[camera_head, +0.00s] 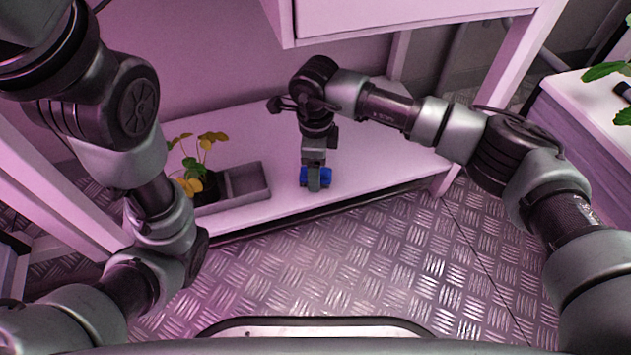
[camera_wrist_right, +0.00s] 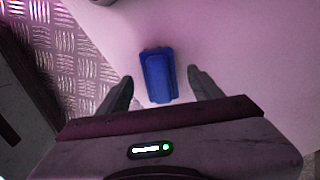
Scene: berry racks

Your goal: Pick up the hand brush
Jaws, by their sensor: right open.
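The blue hand brush (camera_head: 325,174) lies on the low pinkish-white shelf (camera_head: 381,165), near its front edge. It also shows in the right wrist view (camera_wrist_right: 158,77), with its long side running roughly along the view's up-down direction. My right gripper (camera_head: 313,185) points down at the brush and hides its middle in the head view. In the wrist view the right gripper (camera_wrist_right: 160,76) is open, with one finger on each side of the brush and a gap to both. My left arm shows at the left of the head view, but its gripper is out of frame.
A grey planter tray (camera_head: 246,182) with a yellow-leaved plant (camera_head: 203,146) stands on the shelf left of the brush. An upper shelf (camera_head: 400,15) overhangs behind my right arm. Metal tread-plate floor (camera_head: 330,260) lies clear in front. A white-topped cabinet (camera_head: 590,105) stands at the right.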

